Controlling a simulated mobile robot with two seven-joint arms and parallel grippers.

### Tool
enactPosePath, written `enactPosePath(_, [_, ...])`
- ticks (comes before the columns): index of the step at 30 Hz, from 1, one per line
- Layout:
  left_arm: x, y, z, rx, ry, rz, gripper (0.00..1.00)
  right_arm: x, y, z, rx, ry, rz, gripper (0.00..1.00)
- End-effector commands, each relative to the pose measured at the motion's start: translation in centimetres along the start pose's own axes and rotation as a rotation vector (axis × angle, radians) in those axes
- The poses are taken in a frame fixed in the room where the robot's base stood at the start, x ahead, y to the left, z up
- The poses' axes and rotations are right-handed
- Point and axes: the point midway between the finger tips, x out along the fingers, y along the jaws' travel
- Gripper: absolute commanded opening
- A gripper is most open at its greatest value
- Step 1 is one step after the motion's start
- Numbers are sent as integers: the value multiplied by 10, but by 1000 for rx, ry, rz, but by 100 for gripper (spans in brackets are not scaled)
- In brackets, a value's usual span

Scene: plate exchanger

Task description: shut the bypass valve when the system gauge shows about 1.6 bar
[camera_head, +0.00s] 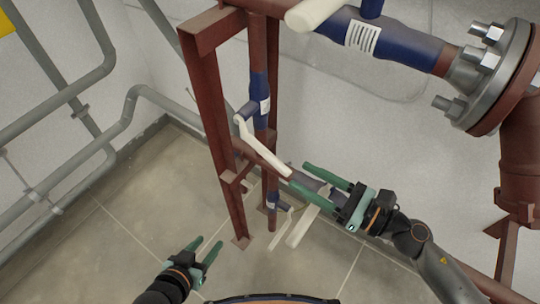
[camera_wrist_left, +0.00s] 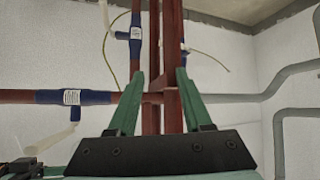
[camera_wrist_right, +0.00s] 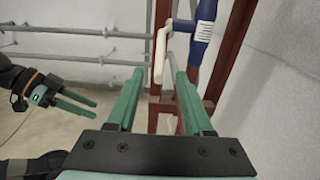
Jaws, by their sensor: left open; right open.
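No gauge is readable in any view. A blue valve (camera_head: 260,95) sits on the upright red pipe. Its long white lever (camera_head: 262,146) slants down to the right; which valve is the bypass I cannot tell. My right gripper (camera_head: 298,176) is open, fingertips close to the lever's lower end. In the right wrist view the white lever (camera_wrist_right: 160,55) shows between the fingers, which do not grip it; its blue valve (camera_wrist_right: 204,22) is above right. My left gripper (camera_head: 208,244) is open and empty, low over the floor, left of the frame's foot.
A red steel frame (camera_head: 207,120) stands in the middle. A large blue valve (camera_head: 395,45) with a white handle (camera_head: 315,12) and a bolted flange (camera_head: 495,85) are at upper right. Grey pipes (camera_head: 125,110) run along the left wall. Floor at left is clear.

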Motion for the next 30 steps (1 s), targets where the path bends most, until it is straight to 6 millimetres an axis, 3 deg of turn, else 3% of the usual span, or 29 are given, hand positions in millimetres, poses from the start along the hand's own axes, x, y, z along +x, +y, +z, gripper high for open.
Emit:
enactPosePath(3, [-4,4,10,-16,-52,8,50,24,-1,4,1,-4,0,51])
enactPosePath(9, [-7,5,2,-15,-44,10,50,62,-1,3,4,-3,-2,51])
enactPosePath(15, [-8,6,-1,-15,-42,11,50,87,-1,2,4,-2,-3,51])
enactPosePath(27, [-8,6,-2,-15,-41,12,50,94,0,0,5,0,-2,51])
enactPosePath(30, [-8,6,-2,-15,-41,12,50,94,0,0,5,0,-2,40])
